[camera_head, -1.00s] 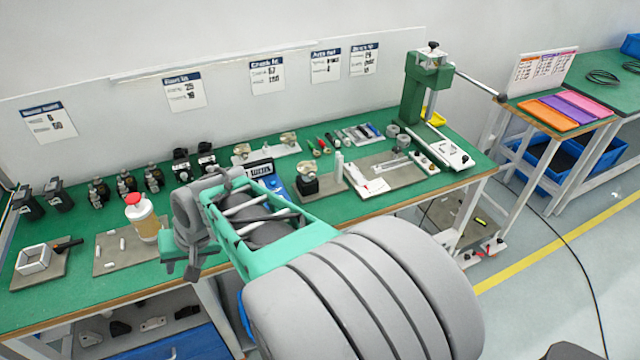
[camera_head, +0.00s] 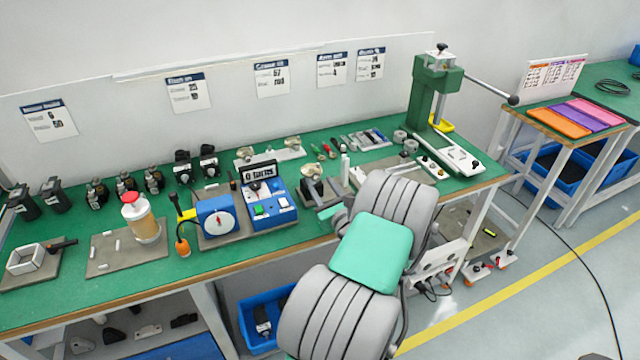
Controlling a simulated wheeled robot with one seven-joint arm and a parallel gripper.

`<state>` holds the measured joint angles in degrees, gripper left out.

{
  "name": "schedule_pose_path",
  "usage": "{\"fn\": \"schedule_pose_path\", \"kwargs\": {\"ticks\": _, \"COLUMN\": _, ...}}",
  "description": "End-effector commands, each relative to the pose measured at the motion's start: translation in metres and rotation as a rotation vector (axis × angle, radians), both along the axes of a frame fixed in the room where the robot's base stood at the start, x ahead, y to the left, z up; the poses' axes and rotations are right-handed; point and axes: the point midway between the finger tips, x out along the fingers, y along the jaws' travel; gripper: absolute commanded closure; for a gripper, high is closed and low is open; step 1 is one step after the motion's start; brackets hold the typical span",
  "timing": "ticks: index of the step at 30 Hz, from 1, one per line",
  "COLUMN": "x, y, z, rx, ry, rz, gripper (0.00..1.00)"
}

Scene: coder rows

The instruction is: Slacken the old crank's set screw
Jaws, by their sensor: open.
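I cannot pick out the old crank or its set screw for certain. A small dark unit with a beige top part (camera_head: 313,172) stands on a grey plate in the middle of the bench; this may be it, and a screw is too small to see. My arm reaches in from the bottom right of centre, over the bench's front edge. A grey part that looks like my gripper (camera_head: 337,216) shows just left of the arm, close to that unit's plate.
The green bench (camera_head: 70,290) holds a blue dial gauge (camera_head: 217,219), a blue counter box (camera_head: 268,203), a red-capped jar (camera_head: 141,222) and several hand tools. A green lever press (camera_head: 425,90) stands at the right end. Blue bins (camera_head: 258,322) sit below.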

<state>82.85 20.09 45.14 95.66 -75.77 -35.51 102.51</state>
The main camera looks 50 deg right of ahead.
Motion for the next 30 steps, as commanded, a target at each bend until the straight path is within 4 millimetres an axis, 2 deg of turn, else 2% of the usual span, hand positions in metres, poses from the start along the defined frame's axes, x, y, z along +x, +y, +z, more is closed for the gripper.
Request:
{"fn": "schedule_pose_path", "kwargs": {"ticks": 4, "x": 0.0148, "y": -0.0079, "z": 0.0004, "rx": 0.0, "ry": 0.0, "rz": 0.002, "gripper": 0.59}}
{"fn": "schedule_pose_path", "kwargs": {"ticks": 12, "x": 0.0164, "y": -0.0093, "z": -0.0001, "rx": -0.001, "ry": 0.002, "rz": 0.001, "gripper": 0.59}}
{"fn": "schedule_pose_path", "kwargs": {"ticks": 27, "x": 0.0162, "y": -0.0091, "z": 0.0, "rx": -0.001, "ry": 0.002, "rz": 0.001, "gripper": 1.0}}
{"fn": "schedule_pose_path", "kwargs": {"ticks": 30, "x": 0.0162, "y": -0.0091, "z": 0.0, "rx": -0.001, "ry": 0.002, "rz": 0.001, "gripper": 1.0}}
